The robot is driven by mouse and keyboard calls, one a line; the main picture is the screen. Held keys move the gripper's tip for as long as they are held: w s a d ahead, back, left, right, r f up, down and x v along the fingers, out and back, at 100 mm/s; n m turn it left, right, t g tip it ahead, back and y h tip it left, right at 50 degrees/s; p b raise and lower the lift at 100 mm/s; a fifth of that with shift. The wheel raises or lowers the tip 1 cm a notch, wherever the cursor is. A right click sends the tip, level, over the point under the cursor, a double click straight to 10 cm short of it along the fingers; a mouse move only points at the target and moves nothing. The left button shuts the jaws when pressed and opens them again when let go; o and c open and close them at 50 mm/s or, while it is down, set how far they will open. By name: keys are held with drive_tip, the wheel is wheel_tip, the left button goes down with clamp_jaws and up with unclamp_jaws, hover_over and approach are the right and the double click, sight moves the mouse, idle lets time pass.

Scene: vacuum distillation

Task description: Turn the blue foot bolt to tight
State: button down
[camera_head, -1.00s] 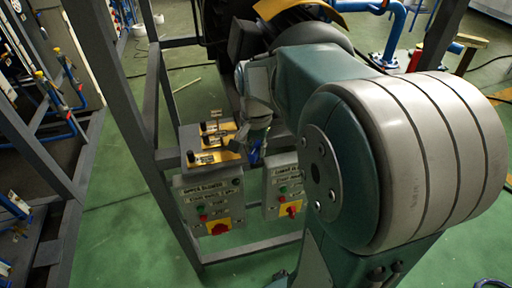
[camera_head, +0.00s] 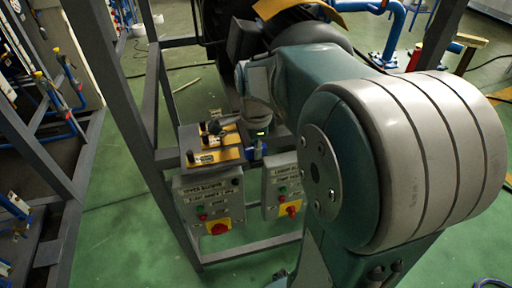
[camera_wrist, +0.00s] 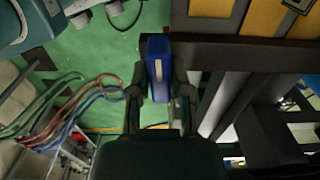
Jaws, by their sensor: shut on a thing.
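The blue foot bolt (camera_wrist: 158,48) stands upright in the middle of the wrist view, beside the dark frame edge. It shows as a blue block with a pale grey strip on its near face. My gripper (camera_wrist: 160,92) has one dark finger on each side of it and is shut on it. In the head view, a small blue patch (camera_head: 257,152) shows below my wrist, next to the yellow-marked panel. My arm hides most of the gripper and bolt there.
A panel with yellow plates (camera_head: 215,155) lies left of my wrist. Two grey switch boxes (camera_head: 209,203) (camera_head: 280,188) with red knobs hang below it. Dark frame posts (camera_head: 110,85) stand to the left. Green floor is open between the frames. Coloured hoses (camera_wrist: 70,105) show at the wrist view's left.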

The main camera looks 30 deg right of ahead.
sight(254, 147)
drive_tip(key=shift+a+f+m, duration=0.1)
drive_tip(key=shift+m, duration=0.4)
drive_tip(key=c, duration=0.6)
unclamp_jaws()
drive_tip(key=shift+o, duration=0.2)
wheel_tip(254, 147, up, 12)
drive_tip(key=shift+w+a, duration=0.1)
